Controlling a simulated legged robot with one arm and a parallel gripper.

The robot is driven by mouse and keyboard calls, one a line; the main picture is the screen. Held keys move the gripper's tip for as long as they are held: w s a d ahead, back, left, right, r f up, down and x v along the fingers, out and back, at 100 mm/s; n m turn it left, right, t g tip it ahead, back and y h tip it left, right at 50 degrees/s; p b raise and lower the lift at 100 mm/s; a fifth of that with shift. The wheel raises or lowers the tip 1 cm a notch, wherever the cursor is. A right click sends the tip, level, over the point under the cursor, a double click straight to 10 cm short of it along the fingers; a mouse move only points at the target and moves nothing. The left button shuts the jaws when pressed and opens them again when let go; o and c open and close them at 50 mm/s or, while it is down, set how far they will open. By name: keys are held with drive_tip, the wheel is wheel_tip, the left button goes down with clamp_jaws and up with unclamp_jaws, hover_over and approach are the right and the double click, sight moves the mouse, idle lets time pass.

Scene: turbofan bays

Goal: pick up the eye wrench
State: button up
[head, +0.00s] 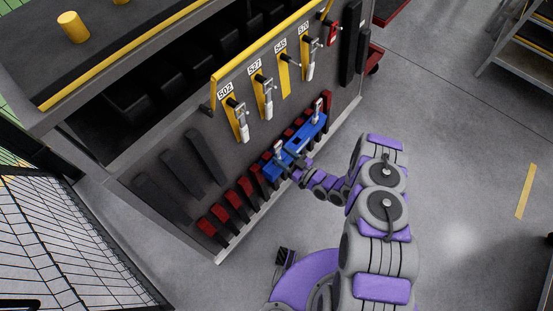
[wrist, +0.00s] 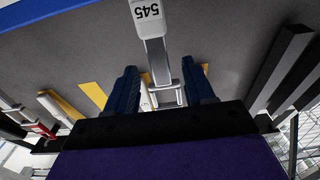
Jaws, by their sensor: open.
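A pale metal tool with a white tag reading 545 (wrist: 149,10) shows upside down in the wrist view; it appears to be the eye wrench (wrist: 157,62). Its shank passes between the two blue fingers of my gripper (wrist: 160,70), with a gap visible on each side. A frame-like end lies close to the palm. My gripper is open. In the head view my gripper (head: 291,164) is at the left end of a blue tray (head: 300,143) low on the panel. A small pale tool part (head: 278,151) shows there, partly hidden by my gripper.
Tools hang on yellow marks above, at tags 502 (head: 225,91), 527 and 570; the yellow mark under 545 (head: 283,75) looks bare. Red-topped dark holders (head: 231,201) line the panel below. A wire cage (head: 75,240) stands left.

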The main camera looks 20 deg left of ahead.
sight(279, 154)
drive_tip(key=shift+w+a+f+b, duration=0.15)
drive_tip(key=shift+w+a+b, duration=0.15)
drive_tip(key=shift+a+b, duration=0.25)
drive_tip(key=shift+b+x, duration=0.4)
drive_tip(key=shift+x, duration=1.65)
drive_tip(key=shift+s+d, duration=0.2)
drive_tip(key=shift+d, duration=0.3)
drive_tip(key=c, duration=0.4)
drive_tip(key=shift+a, duration=0.3)
clamp_jaws()
